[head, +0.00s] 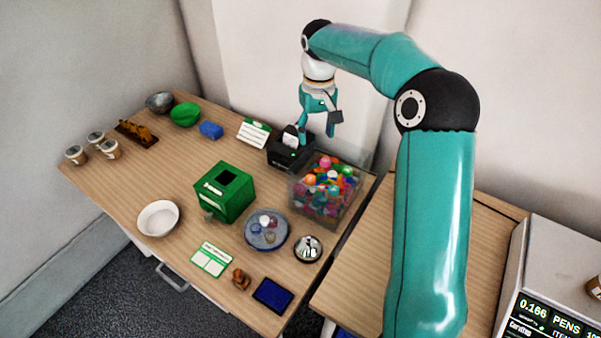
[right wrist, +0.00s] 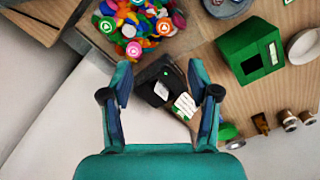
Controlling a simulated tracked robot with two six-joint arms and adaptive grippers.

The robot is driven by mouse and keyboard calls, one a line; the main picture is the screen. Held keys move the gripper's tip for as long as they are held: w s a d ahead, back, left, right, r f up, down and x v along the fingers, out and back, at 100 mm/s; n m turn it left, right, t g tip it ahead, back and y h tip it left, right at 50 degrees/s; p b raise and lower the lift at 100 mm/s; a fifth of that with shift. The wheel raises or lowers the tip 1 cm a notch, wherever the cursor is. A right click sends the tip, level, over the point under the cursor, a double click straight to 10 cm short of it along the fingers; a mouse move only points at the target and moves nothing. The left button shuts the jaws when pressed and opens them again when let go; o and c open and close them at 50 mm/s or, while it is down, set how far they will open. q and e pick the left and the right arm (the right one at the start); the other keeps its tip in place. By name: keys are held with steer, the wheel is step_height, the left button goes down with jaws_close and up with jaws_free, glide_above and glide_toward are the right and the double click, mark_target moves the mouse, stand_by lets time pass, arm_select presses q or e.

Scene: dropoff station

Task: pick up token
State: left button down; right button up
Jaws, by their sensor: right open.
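Several colourful round tokens (head: 322,186) fill a clear bin (head: 326,222) at the right end of the table in the head view. In the right wrist view the tokens (right wrist: 138,22) lie at the upper left, beyond my fingers. My right gripper (head: 317,130) is open and empty, pointing down above the black printer behind the bin. In the right wrist view its two fingers (right wrist: 160,78) are spread, with the black printer (right wrist: 160,86) between and below them. My left gripper is in neither view.
A green box (head: 225,192), a round grey tray (head: 267,244) and a bell (head: 308,248) stand near the bin. A white bowl (head: 158,218) and several cups stand at the left. The wall is close behind the printer.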

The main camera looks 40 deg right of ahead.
glide_above(311, 179)
steer(key=f, duration=1)
steer(key=shift+s+d+f+p, duration=0.2)
steer(key=shift+f+p, duration=0.1)
steer(key=shift+f, duration=0.1)
steer(key=shift+a+f, duration=0.15)
steer(key=shift+f, duration=0.4)
steer(key=f+p, duration=0.1)
steer(key=f, duration=0.3)
steer(key=shift+w+f+p, duration=0.15)
steer(key=shift+w+p, duration=0.05)
steer(key=shift+p, duration=0.1)
steer(key=shift+a, duration=0.1)
steer(key=shift+c, duration=0.2)
steer(key=c, duration=0.8)
